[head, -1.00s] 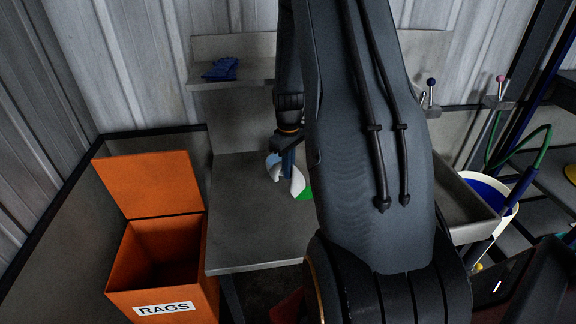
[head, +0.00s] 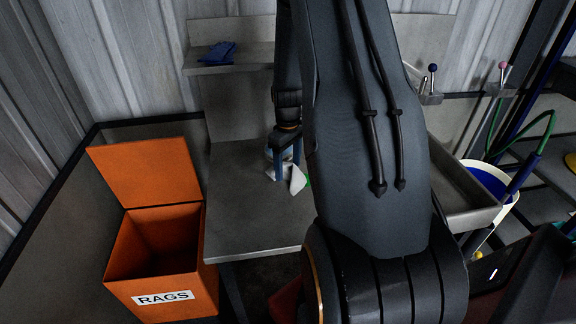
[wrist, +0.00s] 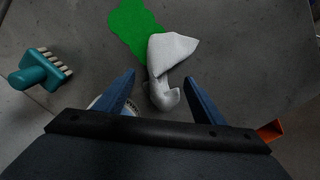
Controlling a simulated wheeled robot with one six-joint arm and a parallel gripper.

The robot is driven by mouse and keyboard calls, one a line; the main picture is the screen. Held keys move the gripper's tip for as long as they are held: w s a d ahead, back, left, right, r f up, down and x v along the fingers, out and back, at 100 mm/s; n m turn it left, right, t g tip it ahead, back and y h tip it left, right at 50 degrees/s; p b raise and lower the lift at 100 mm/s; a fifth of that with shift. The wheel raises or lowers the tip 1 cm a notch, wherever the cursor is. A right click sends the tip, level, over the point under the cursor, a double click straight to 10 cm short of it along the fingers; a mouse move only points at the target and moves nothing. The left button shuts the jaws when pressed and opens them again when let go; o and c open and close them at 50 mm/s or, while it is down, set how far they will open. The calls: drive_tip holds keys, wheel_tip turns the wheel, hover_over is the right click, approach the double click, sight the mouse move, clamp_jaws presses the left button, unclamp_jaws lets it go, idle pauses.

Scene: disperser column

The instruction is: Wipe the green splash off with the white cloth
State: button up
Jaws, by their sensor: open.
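The white cloth (wrist: 172,52) lies crumpled on the grey bench top, its upper part overlapping the lower right of the green splash (wrist: 135,25). My gripper (wrist: 160,82) is open, with its blue fingers on either side of the cloth's narrow lower end. I cannot tell whether they touch it. In the head view, my gripper (head: 285,168) is above the bench and the cloth (head: 297,181) shows beside and behind its fingers. Only a sliver of the splash (head: 309,181) shows there, the rest hidden by my arm and the cloth.
A teal brush (wrist: 35,72) lies left of the cloth. An open orange RAGS bin (head: 160,245) stands left of the bench (head: 240,215). Blue gloves (head: 218,52) lie on the shelf. A metal tray (head: 460,190) and a white bucket (head: 508,198) are at right.

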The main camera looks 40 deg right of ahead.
drive_tip(key=shift+f, duration=0.1)
drive_tip(key=shift+f+b, duration=0.55)
drive_tip(key=shift+f, duration=0.55)
clamp_jaws()
drive_tip(key=shift+r, duration=0.2)
idle(0.5)
